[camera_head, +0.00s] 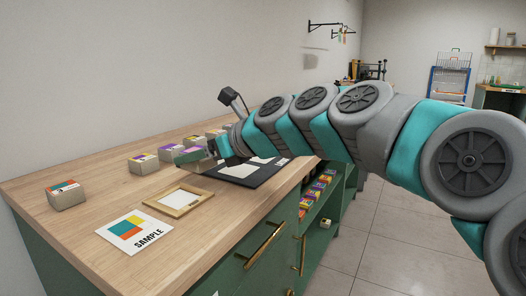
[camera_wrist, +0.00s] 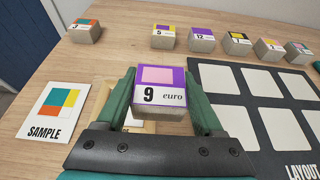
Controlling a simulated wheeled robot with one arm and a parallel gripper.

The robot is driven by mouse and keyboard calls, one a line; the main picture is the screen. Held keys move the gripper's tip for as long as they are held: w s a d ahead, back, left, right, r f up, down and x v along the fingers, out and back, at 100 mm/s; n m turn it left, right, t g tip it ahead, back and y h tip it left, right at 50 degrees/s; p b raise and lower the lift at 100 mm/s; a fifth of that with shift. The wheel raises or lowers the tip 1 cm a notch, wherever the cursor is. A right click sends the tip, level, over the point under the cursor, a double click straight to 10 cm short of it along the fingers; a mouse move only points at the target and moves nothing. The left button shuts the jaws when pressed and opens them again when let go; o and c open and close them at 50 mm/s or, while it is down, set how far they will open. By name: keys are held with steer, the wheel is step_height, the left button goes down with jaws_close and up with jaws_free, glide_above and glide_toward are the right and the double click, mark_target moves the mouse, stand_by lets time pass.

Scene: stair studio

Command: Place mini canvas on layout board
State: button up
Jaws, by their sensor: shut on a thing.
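My gripper (camera_wrist: 158,82) is shut on a mini canvas (camera_wrist: 158,94), a pale block with a purple-edged top, a pink square and "9 euro". In the head view my gripper (camera_head: 192,156) is low over the wooden counter, left of the layout board; the held canvas is hard to make out there. The dark layout board (camera_wrist: 252,99) lies to the right of my gripper in the wrist view, with two rows of white squares. The squares in view are bare. The board also shows in the head view (camera_head: 262,179), partly behind my arm.
Similar blocks stand along the counter's back, one with an orange and teal top (camera_head: 66,196) at the left. A SAMPLE card (camera_head: 135,232) lies in front. A shallow wooden frame (camera_head: 178,201) lies beside it, partly under my gripper in the wrist view. Open shelves (camera_head: 318,205) hold coloured items.

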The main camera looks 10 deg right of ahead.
steer(key=shift+w+d, duration=0.1)
steer(key=shift+w, duration=0.15)
steer(key=w, duration=0.5)
steer(key=w+f, duration=0.1)
steer(key=w, duration=0.9)
steer(key=shift+f, duration=0.15)
steer(key=shift+w+f, duration=0.2)
steer(key=shift+w, duration=0.05)
steer(key=shift+f, duration=1.65)
steer(key=shift+f, duration=0.1)
steer(key=o, duration=1.3)
steer(key=shift+o, duration=0.2)
steer(key=shift+d, duration=0.15)
steer(key=v, duration=1.2)
